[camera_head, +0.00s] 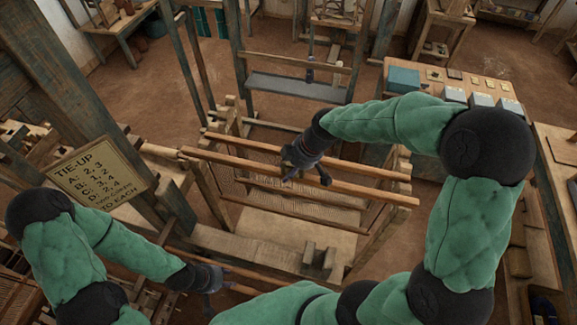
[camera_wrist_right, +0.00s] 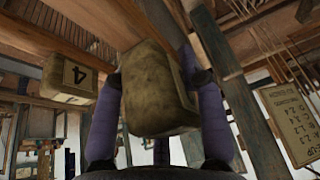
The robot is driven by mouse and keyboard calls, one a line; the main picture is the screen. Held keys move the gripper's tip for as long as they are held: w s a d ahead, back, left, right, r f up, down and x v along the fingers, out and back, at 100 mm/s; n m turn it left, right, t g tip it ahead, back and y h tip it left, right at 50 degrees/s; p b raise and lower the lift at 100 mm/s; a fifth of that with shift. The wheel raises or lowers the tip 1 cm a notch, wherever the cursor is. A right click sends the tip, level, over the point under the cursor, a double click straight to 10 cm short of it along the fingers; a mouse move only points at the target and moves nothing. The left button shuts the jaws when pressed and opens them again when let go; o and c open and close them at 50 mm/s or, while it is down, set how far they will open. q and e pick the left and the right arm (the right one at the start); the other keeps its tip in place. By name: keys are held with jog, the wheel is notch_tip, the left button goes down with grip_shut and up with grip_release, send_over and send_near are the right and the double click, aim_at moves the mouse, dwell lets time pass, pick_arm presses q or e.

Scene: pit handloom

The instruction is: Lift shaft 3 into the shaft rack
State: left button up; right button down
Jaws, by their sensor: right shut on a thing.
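My right gripper (camera_head: 308,175) reaches over the loom's wooden bars from the right. In the right wrist view its two purple fingers stand on either side of a worn wooden block (camera_wrist_right: 158,92) and are shut on it; its number is not readable. A similar block marked 4 (camera_wrist_right: 78,78) is to its left, apart from the fingers. In the head view, long shaft bars (camera_head: 375,187) run across the loom by this gripper. My left gripper (camera_head: 211,285) is low at the left, near a wooden bar; its jaw opening is unclear. I cannot identify the shaft rack for sure.
A tie-up card (camera_head: 98,178) hangs at the left, beside a thick post (camera_head: 90,100); it also shows in the right wrist view (camera_wrist_right: 291,122). A tall frame with a dark crossboard (camera_head: 295,88) stands behind the loom. A table (camera_head: 480,85) with boxes is at right. Open floor lies behind.

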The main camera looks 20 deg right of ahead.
aim_at(293, 193)
jog(key=shift+w+d+f, duration=0.1)
jog(key=shift+w+d, duration=0.2)
notch_tip(293, 193, down, 7)
jog(key=w+d+b, duration=0.2)
jog(key=w+b, duration=0.1)
jog(key=b, duration=0.2)
jog(key=shift+b, duration=0.3)
dwell(0.5)
jog(key=shift+s, duration=0.1)
dwell(0.4)
jog(key=c, duration=0.7)
grip_release()
jog(key=shift+o, duration=0.2)
